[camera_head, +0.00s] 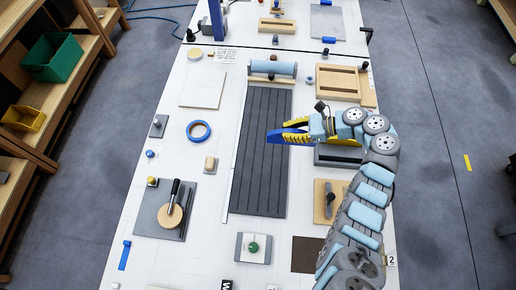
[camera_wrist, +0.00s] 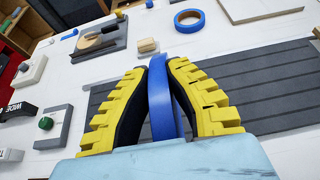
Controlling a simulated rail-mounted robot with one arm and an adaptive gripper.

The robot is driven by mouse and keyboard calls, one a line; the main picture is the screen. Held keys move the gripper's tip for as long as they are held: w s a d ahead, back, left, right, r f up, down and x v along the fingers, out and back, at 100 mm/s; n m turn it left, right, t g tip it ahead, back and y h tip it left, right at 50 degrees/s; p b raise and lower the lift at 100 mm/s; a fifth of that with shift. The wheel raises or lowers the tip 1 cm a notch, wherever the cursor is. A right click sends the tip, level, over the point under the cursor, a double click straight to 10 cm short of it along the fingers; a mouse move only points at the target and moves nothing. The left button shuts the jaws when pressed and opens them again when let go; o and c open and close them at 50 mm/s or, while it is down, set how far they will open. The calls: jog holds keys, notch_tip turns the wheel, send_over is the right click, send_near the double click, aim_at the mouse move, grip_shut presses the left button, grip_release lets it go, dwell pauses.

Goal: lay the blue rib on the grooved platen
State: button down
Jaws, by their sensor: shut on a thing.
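A blue rib (camera_head: 275,136) is held in my gripper (camera_head: 290,130) in the head view. In the wrist view the rib (camera_wrist: 160,105) stands between the two yellow fingers, which are shut on it. The grooved platen (camera_head: 262,170) is a long dark grey board with lengthwise grooves in the middle of the table. My gripper reaches in from the right over its right part, with the rib over the platen. The platen also shows in the wrist view (camera_wrist: 262,105), behind and right of the fingers. I cannot tell the rib's height above it, and the fingers hide part of the rib.
A blue tape ring (camera_head: 198,131) lies left of the platen. A roller on a stand (camera_head: 272,70) stands at its far end. A grey plate with a round wooden piece and black handle (camera_head: 173,212) is at left, and a green-knobbed block (camera_head: 253,247) at the near end.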

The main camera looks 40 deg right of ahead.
jog(key=w+a+f, duration=0.2)
jog(key=f, duration=0.1)
jog(key=w+a+f, duration=0.2)
jog(key=a+f, duration=0.1)
jog(key=w+a+f, duration=0.2)
jog(key=a+f, duration=0.1)
jog(key=shift+a+f+p, duration=0.15)
jog(key=shift+f+p, duration=0.1)
jog(key=shift+p, duration=0.1)
jog(key=shift+f, duration=0.85)
jog(key=shift+f, duration=0.15)
jog(key=c, duration=1.2)
grip_release()
